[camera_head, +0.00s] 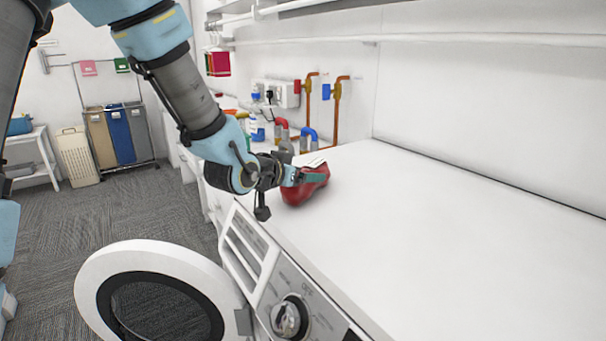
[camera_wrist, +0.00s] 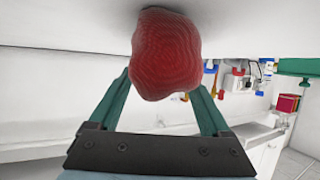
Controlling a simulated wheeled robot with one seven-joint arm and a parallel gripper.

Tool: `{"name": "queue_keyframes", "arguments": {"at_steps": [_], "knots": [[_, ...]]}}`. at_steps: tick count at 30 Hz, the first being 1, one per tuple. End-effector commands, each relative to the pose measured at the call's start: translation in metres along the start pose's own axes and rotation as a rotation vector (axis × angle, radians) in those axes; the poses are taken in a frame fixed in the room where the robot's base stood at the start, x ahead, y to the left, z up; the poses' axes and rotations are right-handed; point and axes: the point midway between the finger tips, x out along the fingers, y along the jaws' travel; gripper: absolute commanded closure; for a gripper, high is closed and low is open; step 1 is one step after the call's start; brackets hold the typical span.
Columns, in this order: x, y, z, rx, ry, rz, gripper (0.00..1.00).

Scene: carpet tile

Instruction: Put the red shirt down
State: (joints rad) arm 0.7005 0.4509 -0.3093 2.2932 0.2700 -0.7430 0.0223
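The round washer door (camera_head: 105,265) hangs open at front left, beside the control knob (camera_head: 289,318). Pipes (camera_head: 308,105) and bottles stand beyond the shirt. A shelf rail (camera_head: 480,39) runs along the wall. The white top to the right is clear.

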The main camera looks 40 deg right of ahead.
Motion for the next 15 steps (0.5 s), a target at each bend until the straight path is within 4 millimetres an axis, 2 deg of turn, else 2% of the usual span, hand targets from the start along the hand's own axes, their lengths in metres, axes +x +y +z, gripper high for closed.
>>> {"name": "queue_keyframes", "arguments": {"at_steps": [1,4,15], "knots": [[-0.0002,0.0,-0.0004,0.0,0.0,0.0,0.12],[-0.0002,0.0,-0.0004,0.0,0.0,0.0,0.0],[-0.0038,-0.0004,-0.0033,0.0,0.001,-0.001,0.0]]}}
